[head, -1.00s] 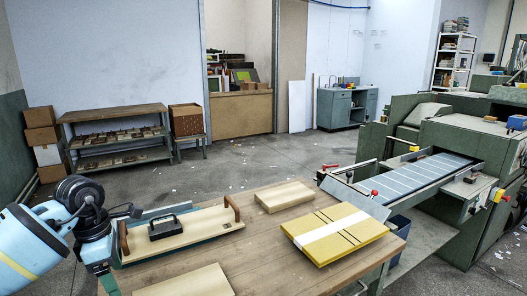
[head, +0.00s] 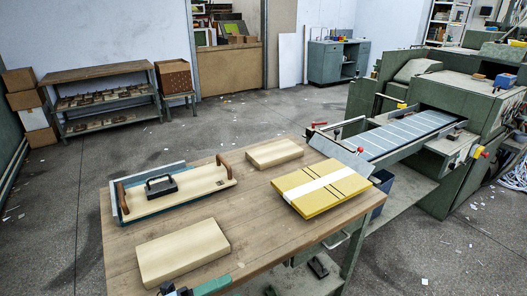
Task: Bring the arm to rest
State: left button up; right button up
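At the bottom edge, a small dark and light-blue part of my arm shows in front of the table (head: 245,222). A green-teal piece lies beside it along the table's front edge; I take this to be part of my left arm or gripper. Its fingertips cannot be made out, so I cannot tell whether it is open or shut, and nothing is visibly held. My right gripper is not in view.
On the table are a board with wooden handles and a black grip (head: 190,188), a pale block (head: 184,252), another pale block (head: 274,152) and a yellow stack with a white band (head: 300,208). The green feeder machine (head: 450,120) stands right.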

pick_arm(q)
jog(key=s+a+f+n+t+y+p, duration=0.1)
jog(key=s+a+f+n+t+y, duration=0.1)
jog(key=s+a+f+n+y, duration=0.45)
jog(key=s+a+f+n+t+y, duration=0.1)
jog(key=s+f+n+y, duration=0.2)
jog(key=n, duration=0.7)
jog(key=s+a+f+n+t+y+p, duration=0.15)
jog(key=s+a+f+n+y, duration=0.3)
jog(key=n, duration=0.45)
jog(key=s+f+n+g+y, duration=0.2)
jog(key=s+f+n+g, duration=0.2)
jog(key=s+f, duration=0.3)
jog(key=s, duration=0.4)
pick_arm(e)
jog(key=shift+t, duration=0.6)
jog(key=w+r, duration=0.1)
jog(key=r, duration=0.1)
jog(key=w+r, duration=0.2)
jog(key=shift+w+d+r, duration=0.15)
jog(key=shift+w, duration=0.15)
pick_arm(q)
jog(key=shift+a, duration=0.1)
